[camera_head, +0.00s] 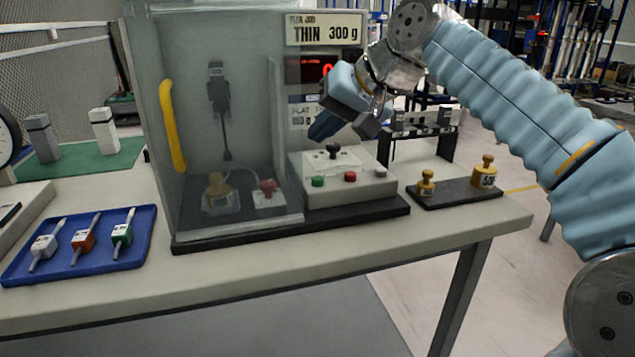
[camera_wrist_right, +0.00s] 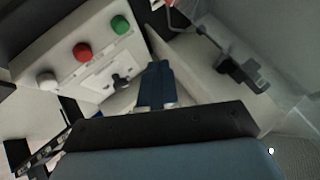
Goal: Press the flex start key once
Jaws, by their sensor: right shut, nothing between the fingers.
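A pale control box (camera_head: 345,198) stands at the right of the test machine. Its front carries a green button (camera_head: 318,181), a red button (camera_head: 350,176) and a grey button (camera_head: 381,173); a small black knob (camera_head: 333,151) sits above them. No label tells me which is the flex start key. In the right wrist view the green (camera_wrist_right: 120,24), red (camera_wrist_right: 82,51) and whitish (camera_wrist_right: 47,82) buttons are in plain sight. My right gripper (camera_head: 317,134) is shut and empty, above the box and apart from the buttons. Its dark blue fingers (camera_wrist_right: 156,68) show in the wrist view. My left gripper is out of view.
A clear-walled chamber (camera_head: 235,110) with a yellow handle (camera_head: 172,127) stands left of the box. A dark tray (camera_head: 455,194) with brass weights is to the right. A blue tray (camera_head: 28,273) holds several parts. The bench front is clear.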

